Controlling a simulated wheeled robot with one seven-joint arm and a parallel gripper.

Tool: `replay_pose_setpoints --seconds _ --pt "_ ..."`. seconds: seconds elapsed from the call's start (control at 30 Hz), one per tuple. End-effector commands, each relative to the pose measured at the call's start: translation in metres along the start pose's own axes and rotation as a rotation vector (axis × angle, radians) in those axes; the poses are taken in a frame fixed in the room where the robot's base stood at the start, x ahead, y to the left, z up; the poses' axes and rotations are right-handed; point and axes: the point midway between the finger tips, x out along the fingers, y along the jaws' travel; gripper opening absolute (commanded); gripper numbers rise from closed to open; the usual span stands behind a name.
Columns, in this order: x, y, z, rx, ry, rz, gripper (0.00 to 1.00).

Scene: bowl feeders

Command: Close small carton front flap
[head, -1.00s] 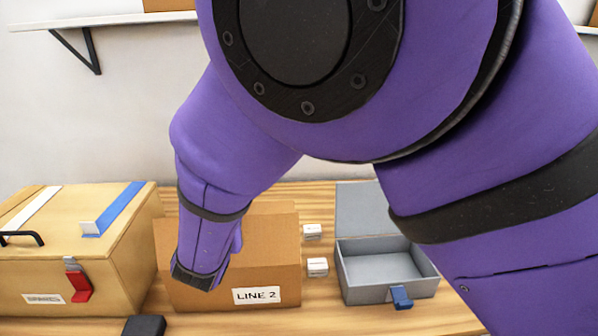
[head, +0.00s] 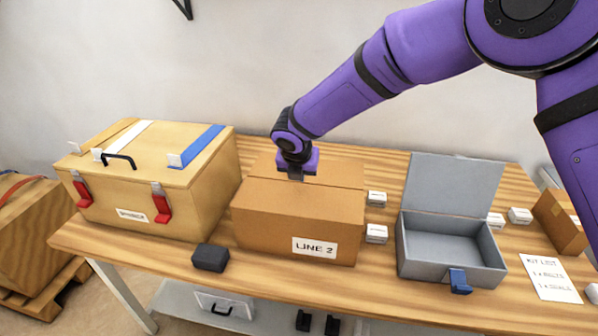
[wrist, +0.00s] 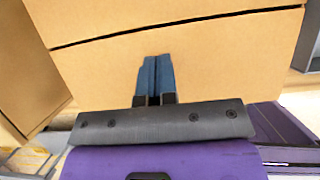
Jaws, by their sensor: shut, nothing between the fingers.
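The small brown carton (head: 270,235), labelled LINE 2, stands in the middle of the wooden bench. Its top flaps look lowered and nearly flat, with a thin dark seam between them in the wrist view. The nearer flap (wrist: 225,70) lies below that seam and the farther flap (wrist: 150,15) above it. My gripper (head: 297,178) is over the carton top, pointing down. In the wrist view the blue fingers (wrist: 155,75) are together and empty over the nearer flap. I cannot tell whether the tips touch the cardboard.
A wooden chest (head: 150,195) with red latches stands close on the left. An open grey metal box (head: 425,265) stands on the right. Small white boxes (head: 376,234) lie between it and the carton. A dark block (head: 210,257) sits at the front edge.

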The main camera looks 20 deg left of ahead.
Motion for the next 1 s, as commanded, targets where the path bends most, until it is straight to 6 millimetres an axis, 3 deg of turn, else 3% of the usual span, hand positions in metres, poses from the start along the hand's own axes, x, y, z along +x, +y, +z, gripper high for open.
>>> replay_pose_setpoints --seconds 0.27,0.6,1.0 --pt "0.024 0.000 0.004 0.000 0.179 0.003 0.00" --pt "0.043 0.000 0.002 -0.003 0.182 0.002 0.00" --pt "0.051 -0.001 0.001 -0.003 0.182 0.001 0.00"
